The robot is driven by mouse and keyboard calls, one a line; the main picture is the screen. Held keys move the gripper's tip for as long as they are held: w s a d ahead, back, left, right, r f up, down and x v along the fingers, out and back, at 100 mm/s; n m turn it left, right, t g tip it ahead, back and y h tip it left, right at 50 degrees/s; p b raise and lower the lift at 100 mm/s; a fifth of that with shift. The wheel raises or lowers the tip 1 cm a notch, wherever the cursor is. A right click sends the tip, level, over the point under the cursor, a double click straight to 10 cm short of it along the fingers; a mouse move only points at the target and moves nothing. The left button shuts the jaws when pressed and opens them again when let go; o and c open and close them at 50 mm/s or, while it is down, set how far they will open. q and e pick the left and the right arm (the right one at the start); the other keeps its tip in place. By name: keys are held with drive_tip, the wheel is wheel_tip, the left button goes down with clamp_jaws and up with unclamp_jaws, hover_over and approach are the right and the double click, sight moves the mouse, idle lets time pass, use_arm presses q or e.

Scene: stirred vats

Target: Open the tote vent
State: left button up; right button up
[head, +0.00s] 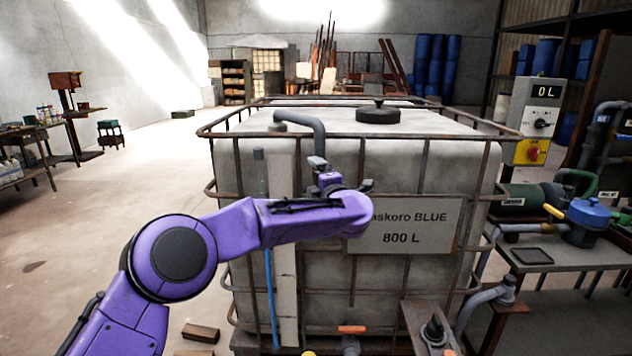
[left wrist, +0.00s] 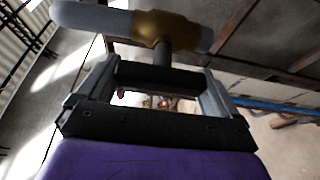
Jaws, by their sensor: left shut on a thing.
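The tote (head: 400,160) is a pale tank in a rusty cage, with a label plate reading "askoro BLUE 800 L". A grey vent pipe (head: 305,122) bends down over its front left top edge. In the left wrist view the vent shows as a grey pipe (left wrist: 90,18) with a brass valve body (left wrist: 165,28) and a short dark stem. A dark handle (left wrist: 160,78) on that stem lies across between my fingers. My left gripper (head: 322,172) is shut on this handle at the tote's front. My arm hides part of the tote front and label. My right gripper is out of view.
A black lid (head: 377,113) sits on the tote top. A control box (head: 540,108) reading "0 L" with a red knob stands at right, above pumps and pipes. A table (head: 560,255) stands front right. The floor at left is mostly clear.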

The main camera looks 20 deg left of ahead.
use_arm(q)
drive_tip(key=o, duration=0.7)
drive_tip(key=shift+s+d+f, duration=0.1)
drive_tip(key=shift+s+d, duration=0.2)
drive_tip(key=b+v, duration=0.2)
drive_tip(key=v, duration=0.7)
drive_tip(key=shift+s+d, duration=0.25)
drive_tip(key=shift+s, duration=0.05)
